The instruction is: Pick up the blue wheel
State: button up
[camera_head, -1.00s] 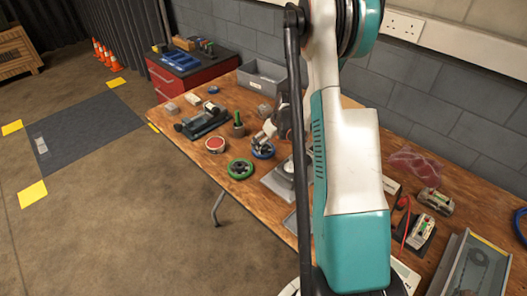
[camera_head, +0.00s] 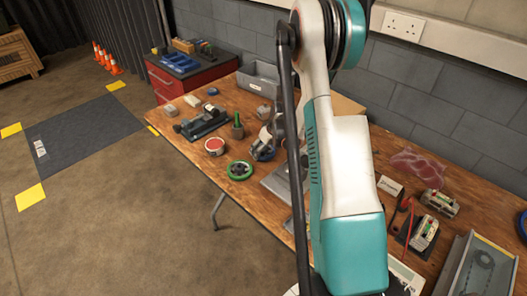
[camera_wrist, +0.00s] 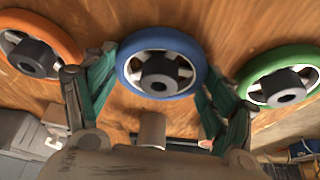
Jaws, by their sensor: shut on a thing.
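The blue wheel (camera_wrist: 133,48) has a blue rim, pale spokes and a dark hub. In the wrist view it sits between the two green-sided fingers of my gripper (camera_wrist: 160,75), which are shut on it at both sides. In the head view my gripper (camera_head: 266,143) is low over the wooden table, and only a little of the blue wheel (camera_head: 263,155) shows beneath it. I cannot tell whether the wheel is clear of the table top.
A green wheel (camera_wrist: 251,77) is close on the right in the wrist view; it also shows in the head view (camera_head: 240,170). An orange wheel (camera_wrist: 63,41) is close on the left.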

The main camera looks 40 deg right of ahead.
notch_tip(320, 180, up, 20)
jog(key=p, duration=0.6)
dwell(1.5)
